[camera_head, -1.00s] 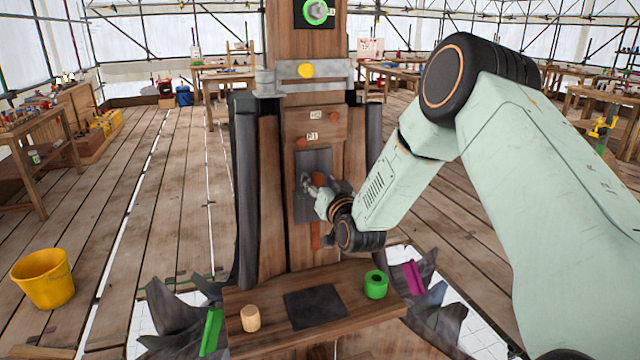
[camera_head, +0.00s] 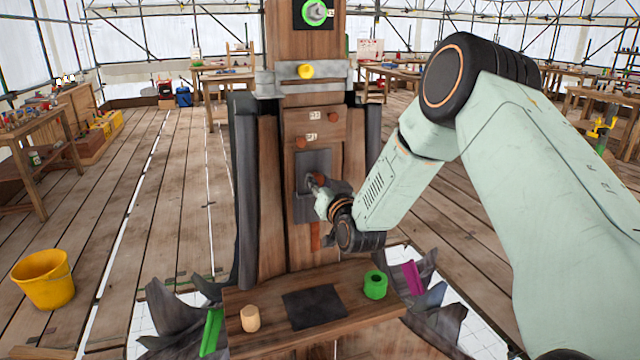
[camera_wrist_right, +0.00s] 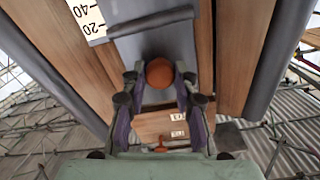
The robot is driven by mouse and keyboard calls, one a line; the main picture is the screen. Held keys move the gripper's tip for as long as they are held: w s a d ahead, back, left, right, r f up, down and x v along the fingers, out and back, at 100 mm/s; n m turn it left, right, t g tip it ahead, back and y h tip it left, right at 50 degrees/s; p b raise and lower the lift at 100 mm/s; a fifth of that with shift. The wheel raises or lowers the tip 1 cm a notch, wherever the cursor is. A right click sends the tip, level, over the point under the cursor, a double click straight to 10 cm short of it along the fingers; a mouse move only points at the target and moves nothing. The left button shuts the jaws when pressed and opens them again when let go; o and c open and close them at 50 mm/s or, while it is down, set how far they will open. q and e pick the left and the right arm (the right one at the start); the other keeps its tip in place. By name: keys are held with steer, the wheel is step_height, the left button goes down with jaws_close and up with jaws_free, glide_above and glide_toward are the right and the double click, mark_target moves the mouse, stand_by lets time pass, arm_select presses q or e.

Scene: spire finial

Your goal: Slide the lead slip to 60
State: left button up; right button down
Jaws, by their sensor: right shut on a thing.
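The lead slip (camera_head: 301,208) is a flat grey plate on the front of the wooden spire, under the P1 label. It also shows in the right wrist view (camera_wrist_right: 157,41), with a raised lip across it and an orange round knob (camera_wrist_right: 159,73). A white scale (camera_wrist_right: 88,18) with 20 and 40 is beside it. The lip's left end is close to the 20 mark. My right gripper (camera_head: 315,183) is at the plate, and in the wrist view its fingers (camera_wrist_right: 160,82) are shut on the knob from both sides. My left gripper is out of view.
A wooden shelf (camera_head: 250,296) below holds a green ring (camera_head: 375,285), a wooden peg (camera_head: 250,318) and a dark mat (camera_head: 315,307). Orange pegs (camera_head: 332,117) stick out above the slip. A yellow bucket (camera_head: 43,279) stands on the floor at left.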

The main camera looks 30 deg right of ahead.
step_height(320, 180, down, 5)
steer(key=b, duration=0.3)
steer(key=shift+r, duration=0.1)
steer(key=c, duration=1)
jaws_free()
steer(key=shift+r, duration=0.1)
steer(key=v, duration=1.2)
